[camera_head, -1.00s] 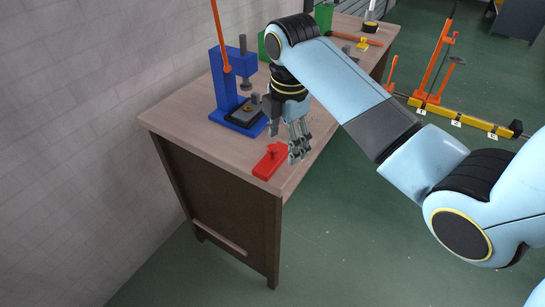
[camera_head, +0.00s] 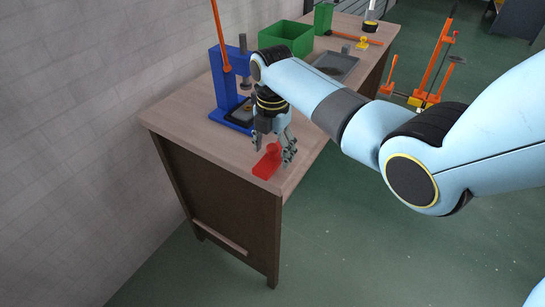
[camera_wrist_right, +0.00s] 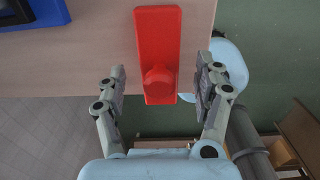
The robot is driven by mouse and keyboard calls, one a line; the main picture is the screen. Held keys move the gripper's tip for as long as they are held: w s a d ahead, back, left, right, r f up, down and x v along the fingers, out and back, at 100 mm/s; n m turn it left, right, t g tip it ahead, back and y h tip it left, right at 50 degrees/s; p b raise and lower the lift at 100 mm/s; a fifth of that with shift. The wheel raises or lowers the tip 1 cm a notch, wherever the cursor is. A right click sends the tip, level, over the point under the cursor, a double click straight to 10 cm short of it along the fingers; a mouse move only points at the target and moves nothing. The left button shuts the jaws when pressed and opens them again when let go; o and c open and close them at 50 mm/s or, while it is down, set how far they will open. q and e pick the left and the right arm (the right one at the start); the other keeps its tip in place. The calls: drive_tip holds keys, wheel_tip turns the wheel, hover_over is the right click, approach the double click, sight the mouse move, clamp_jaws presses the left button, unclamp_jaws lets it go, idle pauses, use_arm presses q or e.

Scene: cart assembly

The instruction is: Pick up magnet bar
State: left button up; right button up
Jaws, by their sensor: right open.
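The magnet bar is a red flat bar (camera_head: 268,162) with a round knob, lying near the table's front corner in the head view. It also shows in the right wrist view (camera_wrist_right: 158,38), its knob toward the gripper. My right gripper (camera_head: 273,152) is over the bar, coming from above. In the right wrist view the right gripper (camera_wrist_right: 160,88) is open, with one finger on each side of the bar's knob end and a gap on both sides. My left gripper is not in view.
A blue press (camera_head: 226,90) with an orange lever stands on the wooden table (camera_head: 182,113) behind the bar. A green bin (camera_head: 287,35) and a grey tray (camera_head: 347,62) are farther back. An orange cart frame (camera_head: 436,65) stands on the floor at right.

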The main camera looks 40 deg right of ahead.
sight(274, 145)
drive_tip(key=shift+f, duration=0.65)
clamp_jaws()
drive_tip(key=shift+r, duration=0.15)
drive_tip(key=r, duration=0.4)
drive_tip(key=shift+d+r, duration=0.15)
drive_tip(key=shift+d, duration=0.1)
drive_tip(key=s+d+r, duration=0.6)
drive_tip(key=s+d, duration=0.1)
drive_tip(key=d, duration=0.1)
drive_tip(key=shift+s+d+r, duration=0.2)
drive_tip(key=shift+d+r, duration=0.05)
drive_tip(key=shift+d, duration=0.05)
